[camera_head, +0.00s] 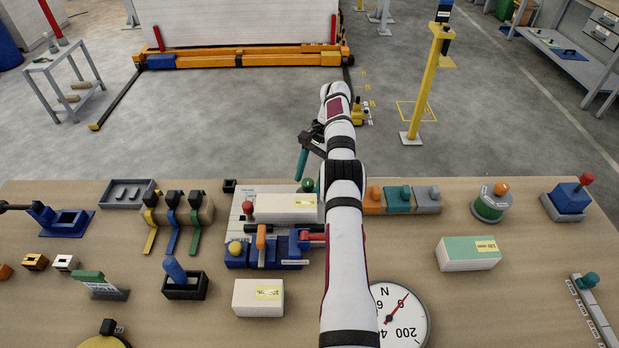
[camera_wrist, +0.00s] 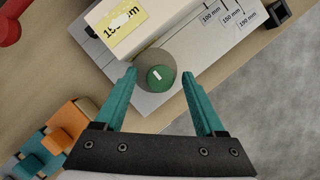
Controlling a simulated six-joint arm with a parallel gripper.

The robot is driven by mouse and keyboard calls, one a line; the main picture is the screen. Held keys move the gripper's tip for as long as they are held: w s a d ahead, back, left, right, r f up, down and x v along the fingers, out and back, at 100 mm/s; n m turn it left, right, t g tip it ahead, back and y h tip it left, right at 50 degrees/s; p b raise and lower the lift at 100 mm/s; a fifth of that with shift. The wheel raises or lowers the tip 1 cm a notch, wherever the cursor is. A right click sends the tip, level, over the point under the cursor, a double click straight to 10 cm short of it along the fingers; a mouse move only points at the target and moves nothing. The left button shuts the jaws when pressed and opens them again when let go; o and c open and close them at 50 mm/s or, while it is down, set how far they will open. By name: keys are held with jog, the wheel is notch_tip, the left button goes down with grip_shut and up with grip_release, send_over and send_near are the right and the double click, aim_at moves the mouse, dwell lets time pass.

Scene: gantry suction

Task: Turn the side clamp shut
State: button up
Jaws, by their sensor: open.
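A round green knob (camera_head: 308,185) stands at the right end of a light fixture plate, close to a white block (camera_head: 285,208). I cannot tell for certain whether this knob belongs to the side clamp. In the wrist view the green knob (camera_wrist: 160,76) sits on a grey disc beside the white block (camera_wrist: 130,28). My gripper (camera_wrist: 159,75) is open, with one teal finger on each side of the knob in that view. Contact cannot be told. In the head view one teal finger (camera_head: 301,164) shows above the bench. My arm hides part of the fixture's right side.
A red knob (camera_head: 248,207) stands at the fixture's left, and a red handle (camera_head: 313,236) at its front. Orange, teal and grey blocks (camera_head: 400,198) stand right of my arm. A dial (camera_head: 408,315) lies in front. Bare bench (camera_head: 540,270) shows at the right.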

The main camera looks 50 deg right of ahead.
aim_at(312, 182)
jog(key=r, duration=0.4)
jog(key=shift+s+d+r, duration=0.15)
jog(key=shift+s+r, duration=0.15)
jog(key=shift+s, duration=0.05)
jog(key=s+d+r, duration=0.3)
jog(key=s+r, duration=0.3)
jog(key=s, duration=0.4)
jog(key=shift+s+d+r, duration=0.15)
jog(key=shift+s+r, duration=0.05)
